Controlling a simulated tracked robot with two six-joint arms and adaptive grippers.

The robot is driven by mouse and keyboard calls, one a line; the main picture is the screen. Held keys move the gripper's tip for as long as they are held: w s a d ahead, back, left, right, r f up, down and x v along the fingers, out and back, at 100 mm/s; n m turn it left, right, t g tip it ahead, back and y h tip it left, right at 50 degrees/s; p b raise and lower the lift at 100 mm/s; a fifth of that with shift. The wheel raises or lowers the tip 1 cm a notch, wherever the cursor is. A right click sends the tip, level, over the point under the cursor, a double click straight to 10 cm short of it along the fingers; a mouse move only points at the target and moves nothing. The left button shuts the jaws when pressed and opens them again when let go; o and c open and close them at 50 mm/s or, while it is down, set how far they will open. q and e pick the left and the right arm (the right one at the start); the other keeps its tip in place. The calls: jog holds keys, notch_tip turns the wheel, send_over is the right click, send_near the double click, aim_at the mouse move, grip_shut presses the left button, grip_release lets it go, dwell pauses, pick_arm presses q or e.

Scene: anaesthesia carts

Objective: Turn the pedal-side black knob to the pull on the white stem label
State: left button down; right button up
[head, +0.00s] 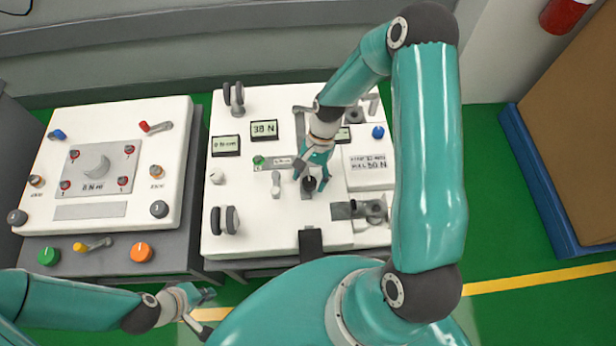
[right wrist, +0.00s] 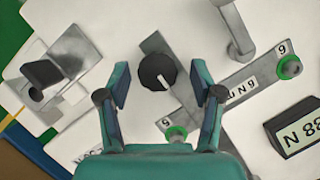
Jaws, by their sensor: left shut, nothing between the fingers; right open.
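The black knob (head: 309,184) sits on a grey plate on the white cart top; it also shows in the right wrist view (right wrist: 157,70). A pale pointer line on it runs toward the lower right in the right wrist view. My right gripper (right wrist: 160,82) is open, its fingers on either side of the knob with gaps between; whether they reach down to its height is unclear. A white label (right wrist: 241,92) lies on a grey strip beside the knob; its text is hard to read. My left gripper (head: 207,302) is shut and empty, low at the front left.
A grey lever (head: 276,183) stands left of the knob. A green knob (head: 259,161) and a 38 N display (head: 264,130) are further left. A black pedal-like block (head: 311,241) is at the front edge. Another cart panel (head: 95,112) stands at the left.

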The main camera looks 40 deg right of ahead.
jog(key=c, duration=1)
jog(key=shift+a, duration=0.25)
jog(key=shift+c, duration=0.7)
jog(key=shift+w+d, duration=0.15)
jog(key=shift+d, duration=0.05)
jog(key=shift+d+r, duration=0.1)
jog(key=shift+w+n, duration=0.15)
jog(key=shift+n, duration=0.35)
